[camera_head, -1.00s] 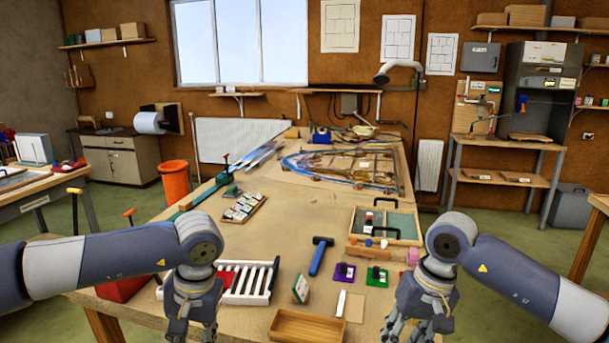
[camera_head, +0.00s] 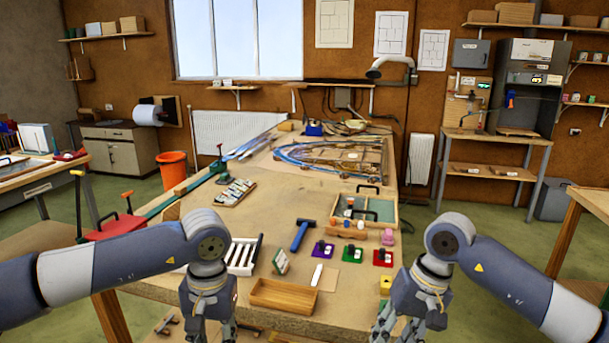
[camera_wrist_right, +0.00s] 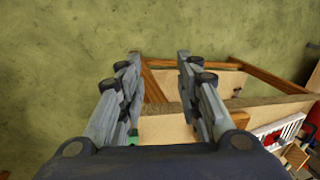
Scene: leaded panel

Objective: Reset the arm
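My left gripper (camera_head: 208,328) hangs pointing down at the bottom of the head view, in front of the bench's near edge. Its fingertips are cut off, so its opening is unclear. My right gripper (camera_head: 398,330) also points down, near the bench's front right corner. In the right wrist view my right gripper (camera_wrist_right: 158,65) has its fingers spread wide with nothing between them. Green floor and the wooden bench frame show beyond them. Both arms are bent alike, one on each side of the picture.
The workbench (camera_head: 300,210) carries a wooden tray (camera_head: 285,297), a white rack (camera_head: 242,256), a blue-headed hammer (camera_head: 301,235), a divided box (camera_head: 380,208) and a leaded panel (camera_head: 335,157). A red toolbox (camera_head: 117,226) stands at left. Another table (camera_head: 590,200) is at right.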

